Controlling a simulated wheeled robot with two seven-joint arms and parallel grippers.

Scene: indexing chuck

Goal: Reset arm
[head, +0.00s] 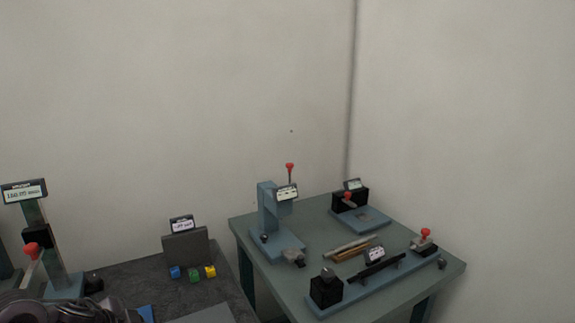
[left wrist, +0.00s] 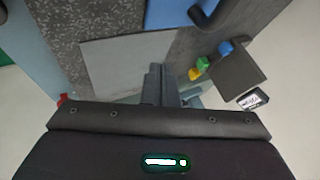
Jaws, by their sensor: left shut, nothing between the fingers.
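My left gripper (left wrist: 163,72) shows in the left wrist view with its two grey fingers together and nothing between them. It is over a flat grey plate (left wrist: 110,65) on the dark speckled bench top. Part of my left arm (head: 65,306) shows dark at the lower left of the head view. The gripper's fingers cannot be made out there. My right arm and gripper are in neither view.
Blue (head: 175,272), green (head: 195,275) and yellow (head: 210,271) cubes lie before a grey labelled block (head: 185,247). A labelled column with a red-knobbed lever (head: 32,249) stands left. A green-grey table (head: 292,283) at right bears several fixtures, including a blue press (head: 268,215).

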